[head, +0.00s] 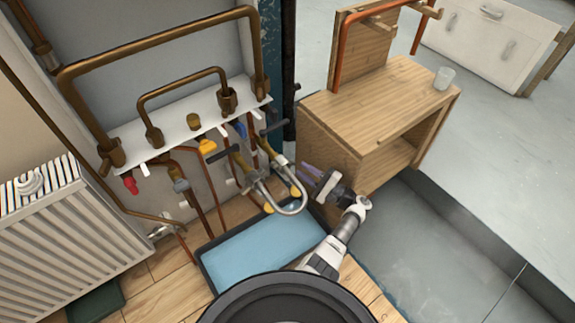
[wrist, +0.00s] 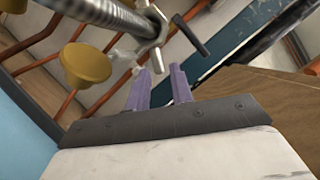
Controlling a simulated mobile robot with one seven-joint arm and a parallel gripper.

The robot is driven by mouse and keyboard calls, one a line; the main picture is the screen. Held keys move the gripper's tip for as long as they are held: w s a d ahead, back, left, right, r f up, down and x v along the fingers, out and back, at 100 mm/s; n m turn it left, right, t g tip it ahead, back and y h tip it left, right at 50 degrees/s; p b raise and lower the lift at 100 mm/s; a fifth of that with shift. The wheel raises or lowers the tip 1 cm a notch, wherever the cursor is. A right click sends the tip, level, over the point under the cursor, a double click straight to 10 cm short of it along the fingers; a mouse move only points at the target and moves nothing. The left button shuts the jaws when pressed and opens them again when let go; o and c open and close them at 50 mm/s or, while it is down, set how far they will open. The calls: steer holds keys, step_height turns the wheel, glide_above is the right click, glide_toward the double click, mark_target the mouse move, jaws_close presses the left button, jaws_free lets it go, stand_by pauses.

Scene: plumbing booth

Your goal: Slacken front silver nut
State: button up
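A silver nut (wrist: 152,28) sits at the end of a ribbed grey hose or pipe (wrist: 105,12) at the top of the wrist view. In the head view a silver fitting, probably this nut (head: 281,160), is at the upper end of the curved silver pipe (head: 303,203). My gripper (head: 309,174) is just right of that pipe, by the wooden cabinet. The nut is beyond the fingertips, slightly left, and appears not to be held.
A yellow-brown cap (wrist: 86,65) is left of the fingers. A dark lever handle (wrist: 188,36) is close behind the nut. Copper pipes (head: 160,60) and valves fill the wall. A blue tray (head: 262,248) lies below. The wooden cabinet (head: 375,105) stands close on the right.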

mark_target(294, 165)
steer(key=shift+f+x, duration=0.2)
steer(key=shift+x, duration=3.55)
jaws_close()
